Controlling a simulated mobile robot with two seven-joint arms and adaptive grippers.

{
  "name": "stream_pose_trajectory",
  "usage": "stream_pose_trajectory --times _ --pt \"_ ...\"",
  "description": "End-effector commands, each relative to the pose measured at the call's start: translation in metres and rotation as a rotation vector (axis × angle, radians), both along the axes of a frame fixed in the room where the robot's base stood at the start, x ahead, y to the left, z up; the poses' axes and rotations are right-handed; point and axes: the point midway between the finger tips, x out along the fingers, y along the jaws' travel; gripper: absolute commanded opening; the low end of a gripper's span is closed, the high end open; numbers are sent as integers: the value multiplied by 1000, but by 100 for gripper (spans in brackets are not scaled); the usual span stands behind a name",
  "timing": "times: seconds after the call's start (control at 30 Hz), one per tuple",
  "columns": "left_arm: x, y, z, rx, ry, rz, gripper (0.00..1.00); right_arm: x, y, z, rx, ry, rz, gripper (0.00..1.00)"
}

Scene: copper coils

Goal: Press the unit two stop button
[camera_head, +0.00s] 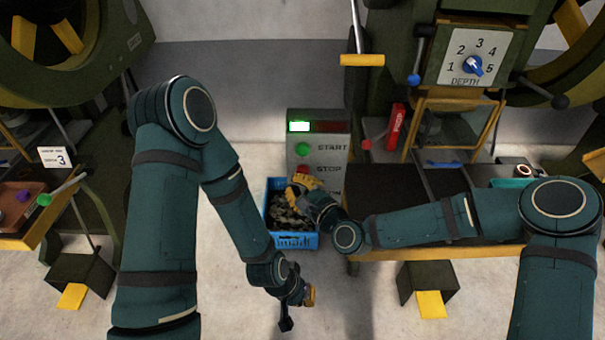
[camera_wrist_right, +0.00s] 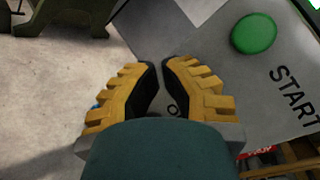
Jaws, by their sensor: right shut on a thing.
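A grey control box (camera_head: 331,160) stands in the middle of the head view, with a green START button (camera_head: 303,149) above a red STOP button (camera_head: 303,170). No unit number is readable on it. My right gripper (camera_head: 299,184) is at the box face by the STOP button, its fingers covering part of that area. In the right wrist view the yellow and black fingertips (camera_wrist_right: 163,64) are nearly together over the panel and hide the STOP button; what lies between them is hidden. The START button (camera_wrist_right: 253,33) is clear of them. My left gripper (camera_head: 297,297) hangs low over the floor, away from the box.
A blue crate (camera_head: 296,240) of dark pieces is just below the right gripper. A bench (camera_head: 440,254) extends right of the box. A machine with a DEPTH dial (camera_head: 473,65) stands behind. A card marked 3 (camera_head: 55,158) is at left. Pale floor is open around the left gripper.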

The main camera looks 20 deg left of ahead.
Motion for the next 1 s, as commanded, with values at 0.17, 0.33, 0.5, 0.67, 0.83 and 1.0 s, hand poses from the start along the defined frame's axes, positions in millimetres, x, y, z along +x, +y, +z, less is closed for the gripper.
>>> stream_pose_trajectory --times 0.17,0.33,0.5,0.67,0.83,1.0 --pt "0 0 -3 0 0 0 0 3 1 -1 -1 2 0 0" --pt "0 0 -2 0 0 0 0 3 1 0 -1 0 1 0" --pt "0 0 -2 0 0 0 0 3 1 -1 -1 0 1 0" --pt "0 0 -3 0 0 0 0 5 1 -1 -1 0 1 0" --pt "0 0 -4 0 0 0 0 6 2 -1 -1 0 1 0" --pt "0 0 -5 0 0 0 0 8 2 -1 -1 0 -1 0"
